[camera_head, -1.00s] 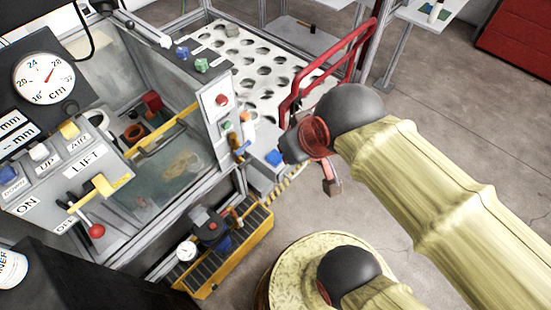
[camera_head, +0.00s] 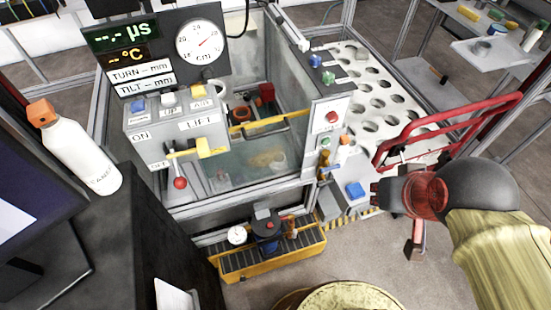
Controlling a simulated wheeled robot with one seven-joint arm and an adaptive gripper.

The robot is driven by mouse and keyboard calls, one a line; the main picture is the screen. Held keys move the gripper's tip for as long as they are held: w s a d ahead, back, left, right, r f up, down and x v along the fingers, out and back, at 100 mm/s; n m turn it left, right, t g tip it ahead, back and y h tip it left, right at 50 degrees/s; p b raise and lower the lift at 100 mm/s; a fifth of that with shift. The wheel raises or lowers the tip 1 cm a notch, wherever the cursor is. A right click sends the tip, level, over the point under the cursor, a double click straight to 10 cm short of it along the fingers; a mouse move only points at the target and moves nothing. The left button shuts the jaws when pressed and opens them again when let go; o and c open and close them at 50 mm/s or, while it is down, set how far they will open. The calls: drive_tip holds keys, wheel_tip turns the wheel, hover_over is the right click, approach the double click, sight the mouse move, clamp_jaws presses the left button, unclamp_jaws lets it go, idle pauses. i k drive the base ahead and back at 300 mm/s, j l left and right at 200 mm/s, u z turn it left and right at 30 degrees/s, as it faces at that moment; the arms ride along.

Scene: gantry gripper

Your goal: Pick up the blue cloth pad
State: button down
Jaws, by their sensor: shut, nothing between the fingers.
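A small blue block-like pad (camera_head: 355,190), which looks like the blue cloth pad, lies on a grey shelf (camera_head: 338,204) at the right front corner of the tank. My gripper (camera_head: 375,192) is just right of the pad in the picture, pointing left towards it. It is shut and empty. Its fingertips are small and dark, and I cannot tell whether they touch the pad or how high they are above it.
A glass tank (camera_head: 235,165) with a control panel (camera_head: 175,125) stands left of the shelf. A red tubular frame (camera_head: 455,125) rises behind my gripper. A yellow tray (camera_head: 270,262) with a dark device sits below. A white bottle (camera_head: 75,150) stands at left.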

sight(355, 191)
drive_tip(key=i+l+u, duration=0.2)
drive_tip(key=l+u, duration=0.15)
drive_tip(key=i+l+u, duration=0.1)
drive_tip(key=l+u, duration=0.25)
